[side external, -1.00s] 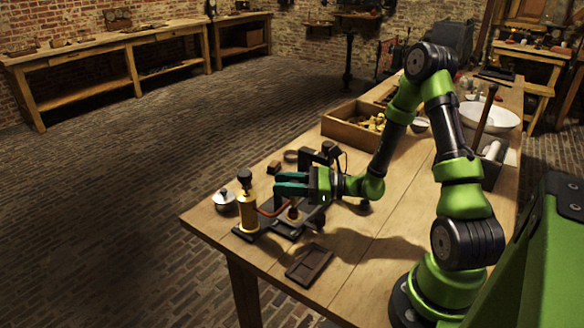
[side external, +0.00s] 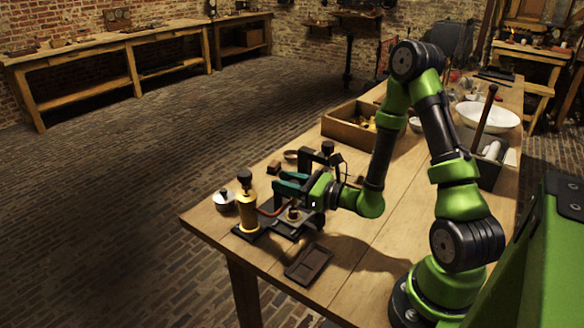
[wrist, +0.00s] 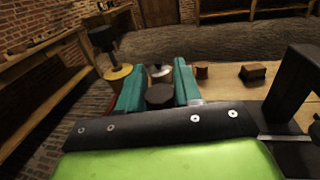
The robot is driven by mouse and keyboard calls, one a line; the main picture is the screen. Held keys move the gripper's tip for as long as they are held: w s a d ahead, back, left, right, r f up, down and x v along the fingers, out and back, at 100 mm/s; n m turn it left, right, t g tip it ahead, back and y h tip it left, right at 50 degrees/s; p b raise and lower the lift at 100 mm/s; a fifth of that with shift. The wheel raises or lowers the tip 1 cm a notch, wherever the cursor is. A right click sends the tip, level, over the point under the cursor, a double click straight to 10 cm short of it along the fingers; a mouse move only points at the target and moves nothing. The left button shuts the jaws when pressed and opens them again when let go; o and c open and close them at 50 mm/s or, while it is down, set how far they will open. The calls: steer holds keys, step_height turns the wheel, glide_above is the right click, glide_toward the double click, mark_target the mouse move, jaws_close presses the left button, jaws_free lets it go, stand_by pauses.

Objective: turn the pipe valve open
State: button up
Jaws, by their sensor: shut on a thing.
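The pipe rig stands near the table's left corner, with a brass cylinder (side external: 247,216) topped by a black knob (side external: 245,177) and a bent red pipe (side external: 270,210). A copper-coloured fitting (side external: 293,214) stands at the pipe's right end. My gripper (side external: 284,185) reaches in level from the right, its teal fingers just above and behind this fitting. In the wrist view, my gripper (wrist: 159,84) has a dark round knob (wrist: 160,97) between its two fingers. The fingers are closed about it; the exact contact is hidden. I cannot tell how far the valve is turned.
A silver-lidded jar (side external: 225,200) stands left of the brass cylinder. A dark tray (side external: 308,263) lies in front. A black upright frame (side external: 328,158) is close behind my gripper. A wooden box (side external: 349,127) is farther back. The front right tabletop is clear.

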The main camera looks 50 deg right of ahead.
steer(key=shift+s, duration=0.1)
steer(key=o, duration=1)
steer(key=shift+c, duration=0.2)
steer(key=shift+y, duration=0.3)
steer(key=n+g+y, duration=0.1)
steer(key=n+y, duration=0.1)
steer(key=y, duration=0.1)
steer(key=n+g+y, duration=0.1)
steer(key=n+y, duration=0.1)
steer(key=n+g+y, duration=0.2)
steer(key=a+n+g+y, duration=0.1)
steer(key=g+y, duration=0.1)
steer(key=shift+s+n+y, duration=0.15)
steer(key=shift+n+y, duration=0.25)
steer(key=v, duration=1.7)
step_height(320, 180, up, 17)
steer(key=shift+s+a, duration=0.1)
